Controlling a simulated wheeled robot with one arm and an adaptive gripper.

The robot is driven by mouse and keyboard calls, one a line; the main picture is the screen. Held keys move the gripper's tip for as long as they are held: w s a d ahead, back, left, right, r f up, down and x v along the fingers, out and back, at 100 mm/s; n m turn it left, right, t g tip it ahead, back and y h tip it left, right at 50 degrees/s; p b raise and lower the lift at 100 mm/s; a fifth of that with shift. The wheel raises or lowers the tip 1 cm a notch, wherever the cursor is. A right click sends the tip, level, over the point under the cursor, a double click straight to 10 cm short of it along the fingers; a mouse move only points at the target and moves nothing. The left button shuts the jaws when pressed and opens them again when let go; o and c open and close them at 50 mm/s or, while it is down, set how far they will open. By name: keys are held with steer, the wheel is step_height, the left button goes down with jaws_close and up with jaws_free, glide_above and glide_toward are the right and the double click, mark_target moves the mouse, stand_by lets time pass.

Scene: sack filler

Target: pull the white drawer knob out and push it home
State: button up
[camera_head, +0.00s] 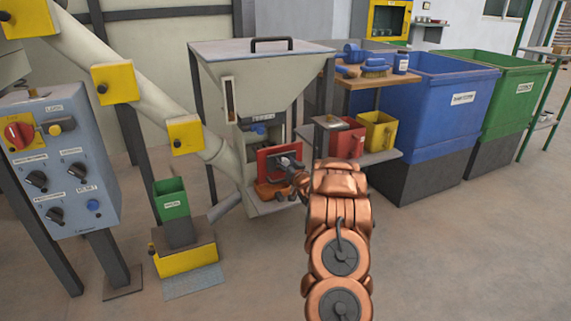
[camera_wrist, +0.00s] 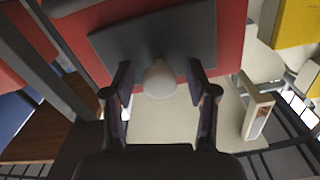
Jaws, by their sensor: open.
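The white drawer knob (camera_wrist: 160,79) shows in the wrist view as a round pale knob on a dark grey plate (camera_wrist: 118,45). The plate is on a red drawer front (camera_wrist: 232,28). My gripper (camera_wrist: 160,90) is open, with one finger on each side of the knob and a visible gap on both sides. In the head view the red front (camera_head: 266,164) sits low on the sack filler, below its hopper. My gripper (camera_head: 289,163) is close in front of it, and I cannot make out the knob there.
The pale hopper (camera_head: 255,85) stands above the red front. To the right, a small shelf holds a red bin (camera_head: 345,143) and a yellow bin (camera_head: 377,132). A blue container (camera_head: 440,90) stands farther right. A control box (camera_head: 62,160) is at the left. Open floor lies in front.

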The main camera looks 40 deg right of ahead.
steer(key=shift+c, duration=0.5)
jaws_close()
